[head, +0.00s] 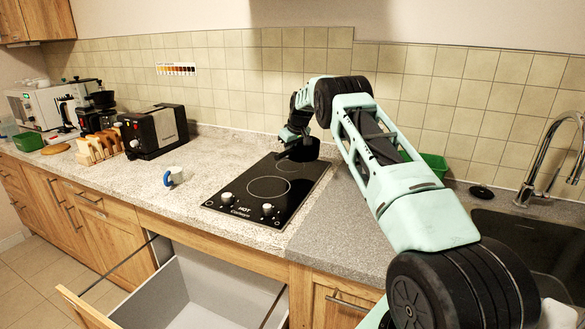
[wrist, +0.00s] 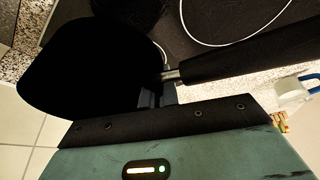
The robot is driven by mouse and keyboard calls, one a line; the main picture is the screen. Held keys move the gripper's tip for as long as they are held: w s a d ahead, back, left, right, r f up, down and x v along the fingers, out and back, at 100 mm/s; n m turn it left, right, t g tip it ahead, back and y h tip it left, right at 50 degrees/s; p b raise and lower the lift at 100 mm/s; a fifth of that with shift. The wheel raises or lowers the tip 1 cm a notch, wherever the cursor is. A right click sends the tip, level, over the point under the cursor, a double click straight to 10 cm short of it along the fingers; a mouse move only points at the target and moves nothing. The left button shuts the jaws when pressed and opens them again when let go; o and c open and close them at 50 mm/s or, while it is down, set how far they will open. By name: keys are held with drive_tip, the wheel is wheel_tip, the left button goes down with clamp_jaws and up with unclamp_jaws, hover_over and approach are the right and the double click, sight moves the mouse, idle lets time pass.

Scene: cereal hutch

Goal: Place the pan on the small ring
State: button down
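The black pan (head: 305,149) is over the back end of the black cooktop (head: 238,197). In the wrist view the pan (wrist: 85,65) fills the upper left, with its dark handle (wrist: 250,55) reaching right. My gripper (head: 288,134) is shut on the handle near the pan body; its fingers (wrist: 158,92) show there. The front ring (head: 268,187) is bare. The back ring (head: 295,167), which looks smaller, is just in front of the pan and partly hidden. A white ring outline (wrist: 235,38) also shows in the wrist view. I cannot tell whether the pan touches the cooktop.
A blue and white mug (head: 173,177) stands left of the cooktop. A toaster (head: 153,131) and bread rack (head: 98,147) are further left. A green container (head: 434,165) and sink (head: 530,240) are right. An open drawer (head: 200,290) juts out below the counter.

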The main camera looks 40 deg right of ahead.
sight(295, 148)
drive_tip(key=shift+f+p, duration=0.8)
drive_tip(key=shift+f, duration=2.35)
drive_tip(key=c, duration=1.6)
unclamp_jaws()
drive_tip(key=shift+f, duration=0.15)
drive_tip(key=b+v, duration=0.3)
drive_tip(key=v, duration=0.9)
